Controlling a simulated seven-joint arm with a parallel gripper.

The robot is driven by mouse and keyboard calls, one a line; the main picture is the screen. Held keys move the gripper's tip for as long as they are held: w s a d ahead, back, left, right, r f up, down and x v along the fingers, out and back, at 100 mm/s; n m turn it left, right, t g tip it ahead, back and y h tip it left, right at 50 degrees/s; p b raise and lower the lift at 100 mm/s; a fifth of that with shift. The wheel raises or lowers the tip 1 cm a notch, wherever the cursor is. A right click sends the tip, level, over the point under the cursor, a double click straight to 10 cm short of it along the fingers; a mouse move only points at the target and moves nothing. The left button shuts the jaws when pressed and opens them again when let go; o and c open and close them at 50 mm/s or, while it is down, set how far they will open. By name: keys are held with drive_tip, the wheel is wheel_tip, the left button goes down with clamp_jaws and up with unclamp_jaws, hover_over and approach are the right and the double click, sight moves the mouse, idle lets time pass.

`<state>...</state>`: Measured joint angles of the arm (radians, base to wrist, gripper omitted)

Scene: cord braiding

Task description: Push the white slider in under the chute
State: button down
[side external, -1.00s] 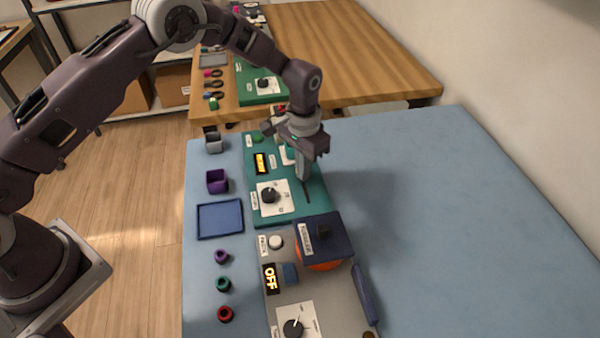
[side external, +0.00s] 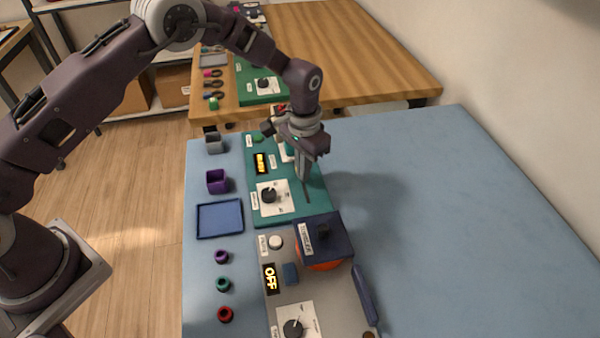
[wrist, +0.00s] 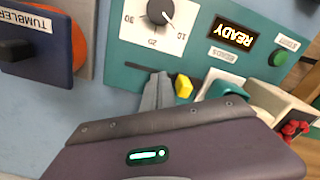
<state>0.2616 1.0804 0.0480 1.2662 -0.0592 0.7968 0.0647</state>
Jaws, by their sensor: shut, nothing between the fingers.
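A teal station panel (side external: 318,211) lies on the blue table with a narrow dark slot along its right side; the slot also shows in the wrist view. My gripper (side external: 304,178) is shut and empty, its tips low over the panel by the slot. In the wrist view my gripper (wrist: 160,78) is beside a small yellow block (wrist: 184,87). A white piece (wrist: 220,79), which looks like the slider, lies right of the yellow block, next to a teal part (wrist: 225,89) that may belong to the chute. My wrist hides much of this area, so I cannot tell how far under it sits.
A display (wrist: 233,37) reads READY, near a dial (wrist: 160,12) and a green button (wrist: 278,59). A beige box (wrist: 285,105) with red pieces is at right. The navy TUMBLER block (side external: 325,238) stands on the grey panel. The table's right side is clear.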

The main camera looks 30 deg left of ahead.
wheel_tip(320, 180, up, 11)
idle(0.4)
drive_tip(key=s+a+r+n+t, duration=0.15)
drive_tip(key=s+a+r, duration=0.25)
drive_tip(key=s+r, duration=0.45)
drive_tip(key=s+a+r+t, duration=0.2)
drive_tip(key=s+a+r, duration=0.3)
drive_tip(key=r, duration=0.6)
drive_tip(key=s+a+f+n+t, duration=0.1)
drive_tip(key=s+a+t, duration=0.1)
drive_tip(key=s, duration=1.7)
drive_tip(key=shift+s+a+f, duration=0.2)
drive_tip(key=shift+s+a, duration=0.2)
